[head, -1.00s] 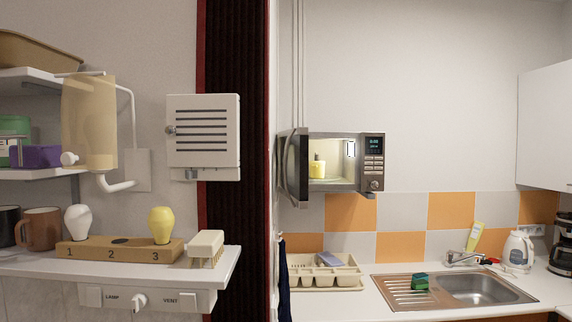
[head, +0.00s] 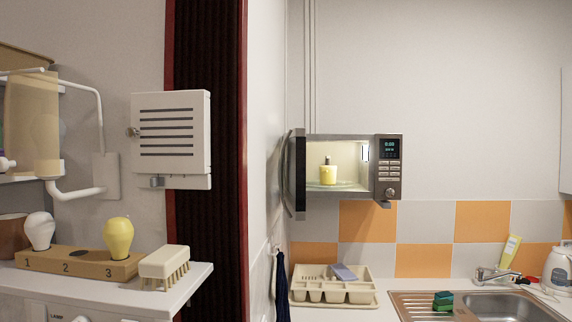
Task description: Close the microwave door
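The microwave (head: 388,168) is mounted on the wall above the counter, with a lit display on its right side. Its door (head: 296,175) stands open, swung out at the left and seen nearly edge-on, with a curved handle. The lit inside shows a yellow container (head: 328,174) on the turntable. Neither of my grippers is in view.
A counter with a beige cutlery tray (head: 335,296), a sink (head: 490,305) and a green sponge (head: 443,301) runs below the microwave. At left, a shelf (head: 195,290) holds bulbs and a brush (head: 165,266), beside a dark red-edged column (head: 208,200).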

